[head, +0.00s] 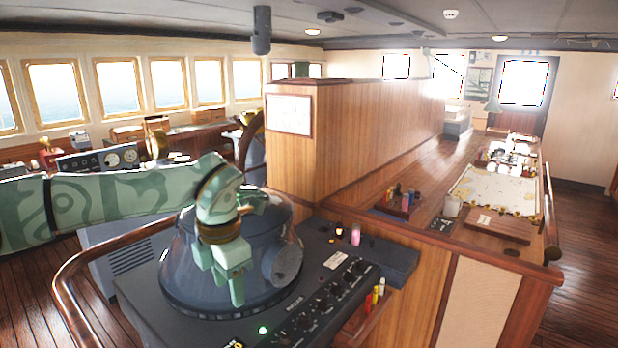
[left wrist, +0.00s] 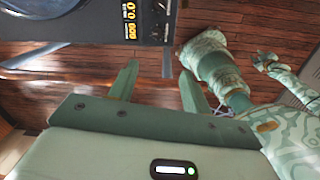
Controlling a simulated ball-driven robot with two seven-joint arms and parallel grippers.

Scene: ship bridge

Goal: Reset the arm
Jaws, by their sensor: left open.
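My left arm comes in from the left in the head view, pale green with a darker pattern, and bends down at the wrist. My left gripper (head: 236,290) points down in front of a dark domed instrument (head: 185,265) on the console. I cannot tell whether it touches the dome. In the left wrist view its two green fingers (left wrist: 160,70) are apart, with nothing between them but wooden floor behind. More green patterned parts of my own body show at the right of that view.
A dark control panel (head: 325,312) with knobs surrounds the dome. A curved wooden handrail (head: 75,272) runs at left. A wooden partition (head: 365,135) stands behind. A chart table (head: 495,190) is at right. Open floor (head: 585,240) lies at far right.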

